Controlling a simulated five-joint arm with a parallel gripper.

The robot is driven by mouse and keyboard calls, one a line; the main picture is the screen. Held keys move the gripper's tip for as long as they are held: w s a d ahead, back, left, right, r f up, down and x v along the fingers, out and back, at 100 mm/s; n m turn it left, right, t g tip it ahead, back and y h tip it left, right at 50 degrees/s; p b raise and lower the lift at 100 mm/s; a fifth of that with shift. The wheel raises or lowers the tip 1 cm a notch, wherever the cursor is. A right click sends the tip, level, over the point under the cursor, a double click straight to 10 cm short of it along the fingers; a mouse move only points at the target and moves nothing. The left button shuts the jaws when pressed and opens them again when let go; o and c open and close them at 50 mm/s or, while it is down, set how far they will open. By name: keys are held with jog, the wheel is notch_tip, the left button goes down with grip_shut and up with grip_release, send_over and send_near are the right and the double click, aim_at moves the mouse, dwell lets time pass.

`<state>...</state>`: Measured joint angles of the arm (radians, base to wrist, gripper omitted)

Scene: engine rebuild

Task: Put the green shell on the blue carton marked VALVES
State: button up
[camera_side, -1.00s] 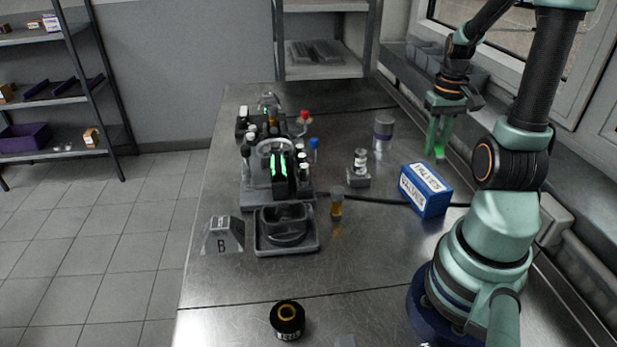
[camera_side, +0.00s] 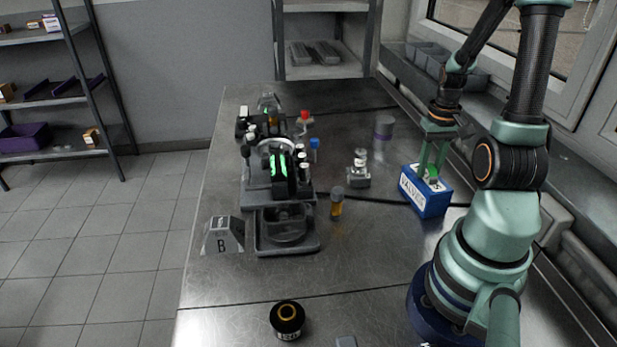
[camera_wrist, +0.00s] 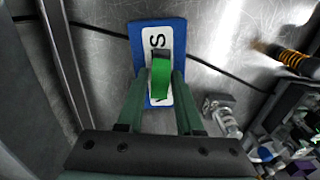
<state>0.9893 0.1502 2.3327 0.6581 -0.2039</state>
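The green shell (camera_side: 432,172) is between the two fingers of my gripper (camera_side: 432,174), at the top of the blue carton. In the wrist view the shell (camera_wrist: 161,80) lies between the fingertips (camera_wrist: 162,78), which sit close along its sides. My gripper appears shut on it. The blue carton (camera_side: 428,201) has a white label on top and side; the shell covers part of the top label in the wrist view (camera_wrist: 140,38). Whether the shell touches the carton top or is just above it, I cannot tell.
The engine assembly (camera_side: 280,170) is further left. A dark cable (camera_side: 385,199) runs by the carton.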

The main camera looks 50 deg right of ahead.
aim_at(431, 165)
jog(key=shift+o, duration=0.5)
notch_tip(431, 165, up, 12)
jog(key=w+a+r+n+t, duration=0.1)
jog(key=w+a+n+t, duration=0.1)
jog(key=a, duration=0.6)
jog(key=w+a+r+n+t, duration=0.1)
jog(key=w+a+n, duration=0.3)
jog(key=a, duration=0.5)
jog(key=w+a+r+n+t, duration=0.2)
jog(key=w+a, duration=0.3)
jog(key=a, duration=0.3)
jog(key=shift+w+a+r+n+t, duration=0.35)
jog(key=shift+r+n, duration=0.15)
jog(key=shift+r, duration=0.15)
